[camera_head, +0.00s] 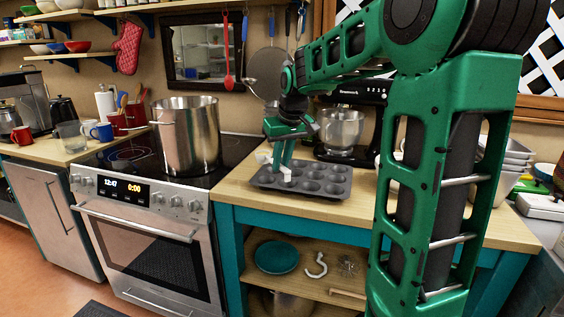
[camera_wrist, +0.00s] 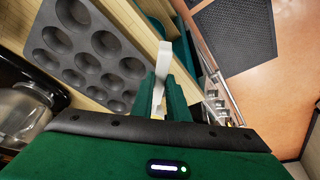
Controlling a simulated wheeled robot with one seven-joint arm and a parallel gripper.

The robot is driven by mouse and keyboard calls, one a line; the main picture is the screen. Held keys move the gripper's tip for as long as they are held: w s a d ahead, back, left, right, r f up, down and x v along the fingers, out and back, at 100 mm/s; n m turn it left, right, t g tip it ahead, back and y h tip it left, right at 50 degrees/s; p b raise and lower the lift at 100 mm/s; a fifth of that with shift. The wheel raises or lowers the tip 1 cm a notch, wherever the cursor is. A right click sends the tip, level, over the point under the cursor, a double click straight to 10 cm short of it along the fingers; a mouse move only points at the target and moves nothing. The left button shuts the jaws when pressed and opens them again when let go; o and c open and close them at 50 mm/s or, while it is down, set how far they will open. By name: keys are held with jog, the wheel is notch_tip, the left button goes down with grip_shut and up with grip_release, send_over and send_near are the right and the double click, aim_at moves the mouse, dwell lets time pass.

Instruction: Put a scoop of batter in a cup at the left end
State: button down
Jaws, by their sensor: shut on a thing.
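A dark grey muffin pan (camera_head: 312,195) with several round cups lies on the wooden counter; the wrist view also shows it (camera_wrist: 83,57). The cups that show look empty, though those at the left end are partly covered by my gripper in the head view. My gripper (camera_head: 283,163) is over the left part of the pan, fingers pointing down. Its green fingers (camera_wrist: 161,88) are shut on a white scoop (camera_wrist: 165,62), which also shows low over the pan in the head view (camera_head: 286,175). I cannot tell whether the scoop holds batter or touches the pan.
A black stand mixer with a steel bowl (camera_head: 340,128) stands behind the pan; its contents are hidden. A large steel pot (camera_head: 188,135) stands on the stove to the left. Stacked pans (camera_head: 517,150) stand at the right.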

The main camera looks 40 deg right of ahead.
jog(key=shift+w+d, duration=0.2)
jog(key=shift+d, duration=0.15)
jog(key=shift+a+f, duration=0.1)
jog(key=shift+w+a+f+g+h, duration=0.15)
jog(key=shift+a+f+h, duration=0.1)
jog(key=shift+h, duration=0.4)
jog(key=shift+s+a+f+g+h, duration=0.15)
jog(key=shift+a+f+h, duration=0.1)
jog(key=shift+h, duration=0.4)
jog(key=shift+w+a+f+n+t+h, duration=0.1)
jog(key=shift+a+f+n+t+h, duration=0.3)
jog(key=shift+f+n+h, duration=1.45)
jog(key=shift+a+r+n+t+h, duration=0.35)
jog(key=shift+n+h, duration=0.45)
jog(key=shift+h, duration=2.55)
jog(key=shift+w+a+f+n+t+h, duration=0.1)
jog(key=shift+a+f+n+t+h, duration=0.25)
jog(key=shift+f+n+h, duration=1.55)
jog(key=shift+s+a+r+m+h, duration=0.1)
jog(key=shift+r+m+h, duration=0.25)
jog(key=shift+r+h, duration=0.6)
